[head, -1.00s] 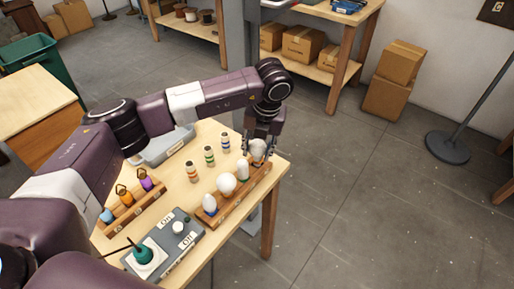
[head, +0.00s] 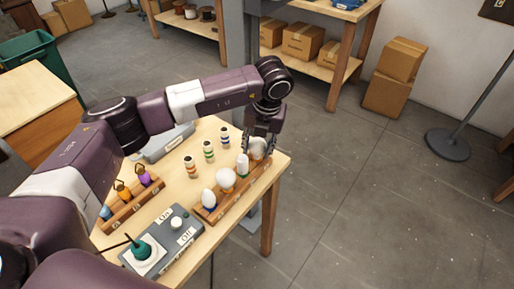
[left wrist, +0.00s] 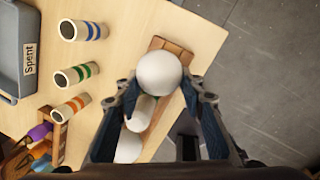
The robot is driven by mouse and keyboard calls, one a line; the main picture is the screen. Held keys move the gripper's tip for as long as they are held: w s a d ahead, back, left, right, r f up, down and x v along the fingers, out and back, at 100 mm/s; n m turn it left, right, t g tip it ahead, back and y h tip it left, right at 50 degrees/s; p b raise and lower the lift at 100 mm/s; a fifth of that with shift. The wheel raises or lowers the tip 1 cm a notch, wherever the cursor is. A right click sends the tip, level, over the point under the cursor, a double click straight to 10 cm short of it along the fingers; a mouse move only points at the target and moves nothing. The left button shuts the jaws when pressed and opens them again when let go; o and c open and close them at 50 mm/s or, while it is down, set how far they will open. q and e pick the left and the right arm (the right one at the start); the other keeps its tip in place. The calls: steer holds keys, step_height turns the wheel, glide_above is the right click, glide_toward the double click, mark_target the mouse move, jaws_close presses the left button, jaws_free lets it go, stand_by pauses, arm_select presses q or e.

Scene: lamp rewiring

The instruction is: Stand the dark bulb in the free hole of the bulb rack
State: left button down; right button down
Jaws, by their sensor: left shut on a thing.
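My left gripper (head: 260,137) is shut on a round whitish bulb (head: 257,148) over the far end of the wooden bulb rack (head: 232,203). In the left wrist view the bulb (left wrist: 159,73) sits between the two fingertips (left wrist: 163,92), with the rack's bare end (left wrist: 172,47) just beyond it. The bulb's base is hidden, so I cannot tell whether it is in the hole. The rack also bears a white tubular bulb (head: 242,164), a round white bulb (head: 225,179) and a pointed white bulb (head: 208,198). My right gripper is out of view.
Three colour-banded cylinders (head: 208,151) stand left of the rack. A grey tray marked "Spent" (left wrist: 14,50) lies beyond them. A wooden holder (head: 130,207) with coloured items and a grey switch box (head: 184,237) are nearer. The table edge runs close along the rack's right side.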

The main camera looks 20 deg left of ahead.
arm_select(q)
steer(key=shift+f, duration=0.1)
stand_by(0.3)
steer(key=c, duration=1.3)
jaws_free()
steer(key=shift+o, duration=0.6)
